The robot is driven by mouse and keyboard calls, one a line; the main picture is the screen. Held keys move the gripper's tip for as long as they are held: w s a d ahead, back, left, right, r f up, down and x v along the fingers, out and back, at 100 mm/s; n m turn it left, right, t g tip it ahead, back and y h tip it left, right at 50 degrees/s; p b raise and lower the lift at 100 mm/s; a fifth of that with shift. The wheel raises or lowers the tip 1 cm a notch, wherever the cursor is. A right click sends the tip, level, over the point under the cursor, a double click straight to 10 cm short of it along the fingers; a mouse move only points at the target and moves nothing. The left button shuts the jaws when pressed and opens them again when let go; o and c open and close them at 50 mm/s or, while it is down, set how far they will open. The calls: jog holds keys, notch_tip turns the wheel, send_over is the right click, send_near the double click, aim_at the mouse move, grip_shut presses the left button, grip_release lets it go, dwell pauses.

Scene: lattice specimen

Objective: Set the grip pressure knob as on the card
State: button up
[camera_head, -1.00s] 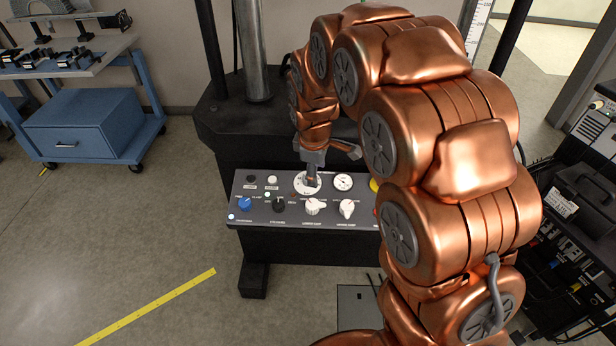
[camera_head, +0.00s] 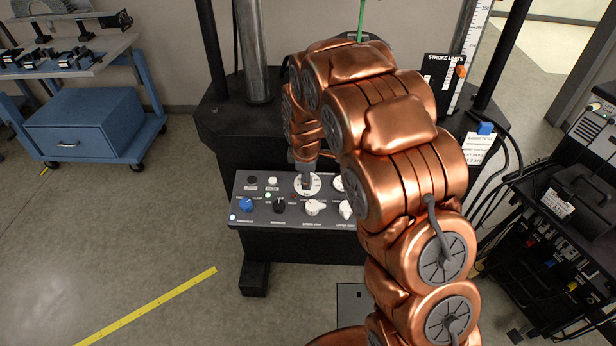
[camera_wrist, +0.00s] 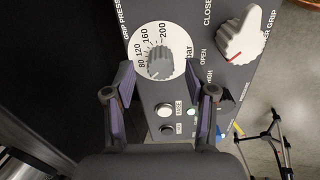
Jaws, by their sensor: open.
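The grip pressure knob (camera_wrist: 160,62) is grey and sits on a round white dial (camera_wrist: 178,41) marked 80, 120, 160, 200 and bar. A small red mark shows at its lower left, toward the 80 end; its exact reading is unclear. My gripper (camera_wrist: 168,82) is open, one finger on each side below the knob, apparently not touching it. In the head view my gripper (camera_head: 306,178) points down at the dial (camera_head: 314,188) and hides part of it. A white card (camera_head: 478,146) hangs at the right; its small print is unreadable.
The control panel (camera_head: 262,214) also carries a blue knob (camera_head: 245,204), a black knob (camera_head: 279,204) and white knobs (camera_head: 313,207). In the wrist view a large white knob (camera_wrist: 241,36) stands to the right, and two buttons (camera_wrist: 165,110) lie just below the dial.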

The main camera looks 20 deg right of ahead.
jog(key=shift+x, duration=1.3)
grip_shut()
jog(key=shift+f, duration=0.1)
jog(key=m+b, duration=0.4)
jog(key=b, duration=0.1)
jog(key=shift+f, duration=0.25)
jog(key=m+b, duration=0.3)
jog(key=shift+r+m+b, duration=0.15)
jog(key=shift+m+b, duration=0.25)
jog(key=shift+s+r+m+b, duration=0.1)
jog(key=shift+m+b, duration=1.15)
jog(key=shift+m, duration=0.65)
